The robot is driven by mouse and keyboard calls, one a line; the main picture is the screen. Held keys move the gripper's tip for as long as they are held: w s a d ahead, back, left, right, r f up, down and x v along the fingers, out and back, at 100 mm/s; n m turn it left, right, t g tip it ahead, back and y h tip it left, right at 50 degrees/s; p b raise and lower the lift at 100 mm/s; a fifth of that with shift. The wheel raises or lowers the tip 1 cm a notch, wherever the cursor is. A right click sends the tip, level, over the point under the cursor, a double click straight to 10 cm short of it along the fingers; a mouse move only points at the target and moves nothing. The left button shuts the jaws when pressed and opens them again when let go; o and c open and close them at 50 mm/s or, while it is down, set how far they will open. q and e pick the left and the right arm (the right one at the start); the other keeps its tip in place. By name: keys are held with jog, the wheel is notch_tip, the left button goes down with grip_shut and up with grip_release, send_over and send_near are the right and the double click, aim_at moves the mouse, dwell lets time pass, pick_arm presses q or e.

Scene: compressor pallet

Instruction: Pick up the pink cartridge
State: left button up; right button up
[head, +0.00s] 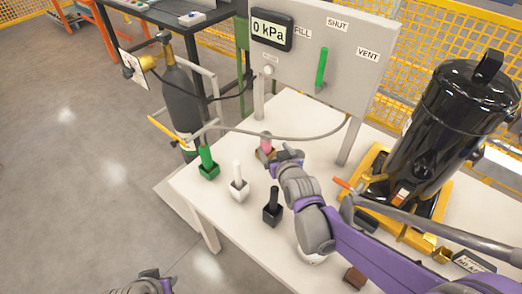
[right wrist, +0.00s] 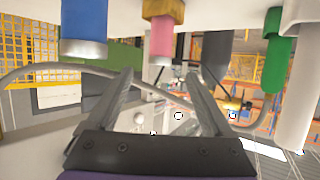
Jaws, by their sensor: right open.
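The pink cartridge (head: 265,144) stands in a brown holder on the white table, partly hidden by my right gripper (head: 284,156). The right wrist view looks upside down; there the pink cartridge (right wrist: 162,40) hangs from its brown-gold holder (right wrist: 163,9). My right gripper (right wrist: 160,75) is open and empty. Its two fingers stand either side of the pink cartridge's line, and the cartridge's end appears just beyond the fingertips. I cannot tell whether they touch. Part of my left gripper (head: 150,282) shows at the bottom edge of the head view; its jaws are unclear.
A blue cartridge (right wrist: 85,28) stands beside the pink one. Green (head: 206,158), white (head: 238,175) and black (head: 273,202) cartridges stand along the table front. A hose (head: 290,136) runs below the gauge panel (head: 345,50). A black tank (head: 445,125) stands right.

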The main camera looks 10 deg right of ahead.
aim_at(268, 139)
jog(key=x, duration=0.3)
jog(key=b+x, duration=0.1)
jog(key=x, duration=0.3)
jog(key=shift+w+r, duration=0.15)
jog(key=shift+w, duration=0.15)
grip_shut()
